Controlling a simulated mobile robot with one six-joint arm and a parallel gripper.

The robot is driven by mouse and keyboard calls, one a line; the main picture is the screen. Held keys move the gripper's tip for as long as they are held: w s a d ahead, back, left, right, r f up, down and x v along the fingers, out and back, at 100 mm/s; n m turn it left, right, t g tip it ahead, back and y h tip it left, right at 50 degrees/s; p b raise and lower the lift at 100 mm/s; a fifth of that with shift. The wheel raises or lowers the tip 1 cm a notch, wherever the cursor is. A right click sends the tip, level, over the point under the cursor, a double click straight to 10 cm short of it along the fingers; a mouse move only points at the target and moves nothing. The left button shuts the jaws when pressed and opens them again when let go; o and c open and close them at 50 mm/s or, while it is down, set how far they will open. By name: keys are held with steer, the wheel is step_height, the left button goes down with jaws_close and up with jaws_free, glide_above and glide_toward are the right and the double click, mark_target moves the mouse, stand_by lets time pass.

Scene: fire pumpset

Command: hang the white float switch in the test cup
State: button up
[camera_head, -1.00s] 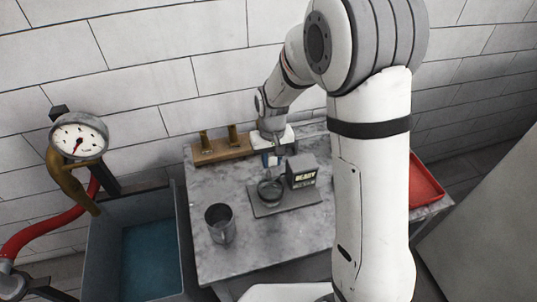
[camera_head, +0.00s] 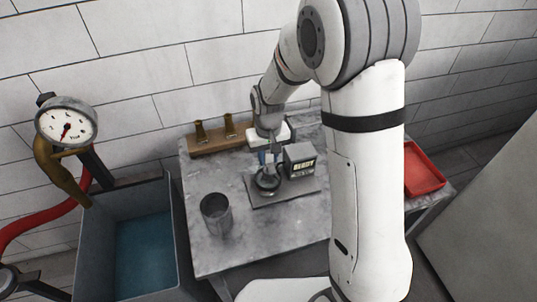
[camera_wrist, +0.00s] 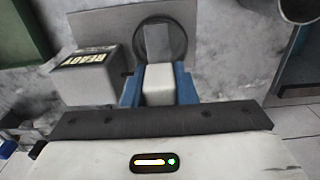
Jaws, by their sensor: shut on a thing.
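My gripper (camera_wrist: 158,90) has blue fingers shut on the white float switch (camera_wrist: 158,84), which shows as a pale block between them. In the head view my gripper (camera_head: 266,156) points down above the dark round cup (camera_head: 267,186) on the tester plate, which I take for the test cup. In the wrist view this cup's dark rim (camera_wrist: 184,42) lies just beyond the fingertips. A grey shape shows within the rim, in line with the switch. I cannot tell whether the switch's lower end is inside the cup.
The READY box (camera_head: 300,160) stands close on the right of the cup; it also shows in the wrist view (camera_wrist: 85,78). A metal beaker (camera_head: 215,213) stands front left. A wooden rack (camera_head: 215,138) with brass pieces is behind. A red tray (camera_head: 423,170) lies at right.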

steer(key=shift+f+b, duration=2.05)
steer(key=shift+f, duration=0.75)
steer(key=o, duration=1.1)
steer(key=shift+r, duration=0.1)
step_height(320, 180, up, 8)
steer(key=shift+f+b, duration=0.15)
steer(key=shift+b, duration=0.3)
steer(key=shift+a, duration=0.1)
